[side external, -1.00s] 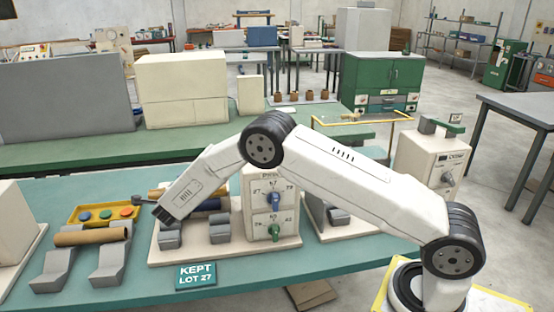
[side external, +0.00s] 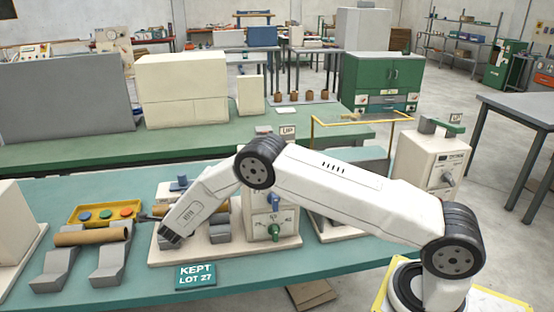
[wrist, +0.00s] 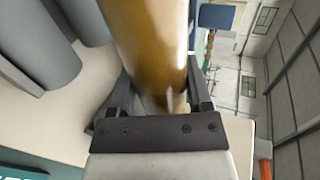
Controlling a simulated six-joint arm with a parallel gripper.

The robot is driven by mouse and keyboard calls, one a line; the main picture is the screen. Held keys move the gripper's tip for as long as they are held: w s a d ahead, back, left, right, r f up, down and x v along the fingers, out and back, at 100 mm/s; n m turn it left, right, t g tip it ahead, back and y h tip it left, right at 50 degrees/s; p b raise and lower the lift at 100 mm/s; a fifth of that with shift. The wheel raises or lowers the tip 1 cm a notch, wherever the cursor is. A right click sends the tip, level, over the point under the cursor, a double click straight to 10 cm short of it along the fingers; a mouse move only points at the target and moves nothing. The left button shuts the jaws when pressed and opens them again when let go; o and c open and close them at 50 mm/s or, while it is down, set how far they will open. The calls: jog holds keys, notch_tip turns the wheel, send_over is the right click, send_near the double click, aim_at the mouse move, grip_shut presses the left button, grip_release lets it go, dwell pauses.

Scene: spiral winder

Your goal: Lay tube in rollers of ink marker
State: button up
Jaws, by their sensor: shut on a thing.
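My gripper (wrist: 158,72) is shut around a brown tube (wrist: 148,35) in the wrist view, with a dark finger on each side. In the side external view my wrist hides most of this tube; a short brown piece (side external: 160,210) shows behind it. The wrist is over a white base (side external: 165,257) with grey supports and a control box (side external: 270,212) with blue and green knobs. Grey rounded parts (wrist: 45,45) lie left of the tube in the wrist view, apart from it. Which unit is the ink marker I cannot tell for sure, nor whether the tube touches it.
Another brown tube (side external: 90,236) lies on grey cradles at left. Behind it is a yellow tray (side external: 104,214) with coloured buttons. A "KEPT LOT 27" sign (side external: 196,275) is at the bench's front edge. Another white control box (side external: 435,160) stands at right.

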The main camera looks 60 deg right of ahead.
jog(key=shift+f, duration=2.05)
jog(key=o, duration=1.3)
jog(key=shift+v, duration=3.9)
notch_tip(320, 180, up, 7)
